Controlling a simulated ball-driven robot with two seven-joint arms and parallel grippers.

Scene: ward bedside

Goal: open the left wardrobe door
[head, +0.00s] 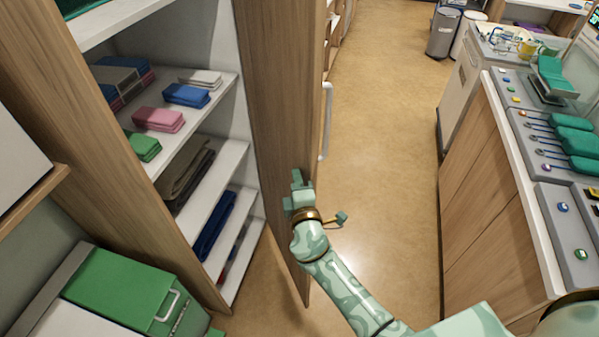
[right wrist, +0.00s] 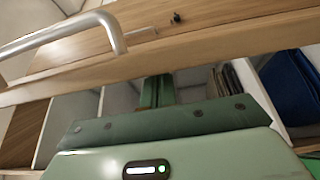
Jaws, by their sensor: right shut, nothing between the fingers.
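The wooden wardrobe door (head: 283,90) stands swung open in the head view, with the wardrobe shelves (head: 215,158) exposed to its left. Its pale bar handle (head: 326,120) is on the door's right-hand face, and shows large at upper left in the right wrist view (right wrist: 65,35). My green right gripper (head: 298,183) is shut and empty, at the door's free edge below the handle and apart from the handle. Whether it touches the door I cannot tell. In the right wrist view the door edge (right wrist: 190,58) crosses above the fingers (right wrist: 155,92). My left gripper is not in view.
Folded cloths (head: 160,118) lie on the shelves. A green-lidded bin (head: 125,288) stands at lower left. A counter (head: 510,150) with trays and green items runs along the right. Bins (head: 444,32) stand at the back. The floor (head: 385,110) between is clear.

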